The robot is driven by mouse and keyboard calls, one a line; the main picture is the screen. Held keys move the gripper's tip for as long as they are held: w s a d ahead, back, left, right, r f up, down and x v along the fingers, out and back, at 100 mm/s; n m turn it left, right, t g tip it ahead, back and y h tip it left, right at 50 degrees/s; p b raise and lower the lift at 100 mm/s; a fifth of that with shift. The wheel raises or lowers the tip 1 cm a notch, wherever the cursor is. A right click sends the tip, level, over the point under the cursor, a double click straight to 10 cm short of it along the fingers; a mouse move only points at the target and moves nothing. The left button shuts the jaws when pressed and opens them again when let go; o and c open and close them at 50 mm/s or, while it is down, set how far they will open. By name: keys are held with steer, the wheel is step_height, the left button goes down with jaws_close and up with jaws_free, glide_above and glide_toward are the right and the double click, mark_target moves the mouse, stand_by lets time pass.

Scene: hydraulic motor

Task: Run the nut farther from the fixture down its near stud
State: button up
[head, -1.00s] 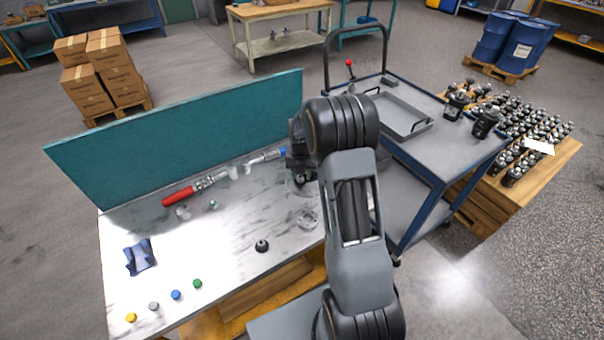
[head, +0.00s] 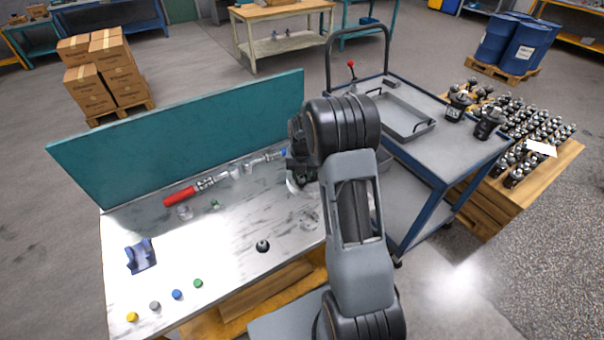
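My gripper (head: 296,180) is small and dark at the right end of the workbench in the head view, partly behind my own arm. Its fingers cannot be made out, nor whether it holds anything. A pale curved surface shows just below it. I cannot make out the nuts or studs with certainty. A small greenish piece (head: 214,204) lies on the bench left of my gripper. A dark round piece (head: 262,246) stands nearer the front, and a clear or shiny round part (head: 310,219) lies below my gripper. A blue cradle-shaped holder (head: 141,257) stands at the left.
A red-handled tool (head: 180,197) lies along the teal back panel (head: 180,135). Clear cups (head: 185,211) stand nearby. Yellow, grey, blue and green caps (head: 177,295) line the front left. A blue cart (head: 455,140) stands right of the bench. The bench's middle is largely clear.

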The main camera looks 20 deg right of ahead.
steer(key=c, duration=0.6)
steer(key=m, duration=0.5)
steer(key=shift+f+m, duration=0.1)
steer(key=shift+m, duration=0.3)
steer(key=shift+c, duration=0.2)
steer(key=shift+b, duration=0.3)
steer(key=m, duration=0.4)
steer(key=shift+m, duration=0.3)
steer(key=o, duration=0.7)
steer(key=shift+c, duration=0.2)
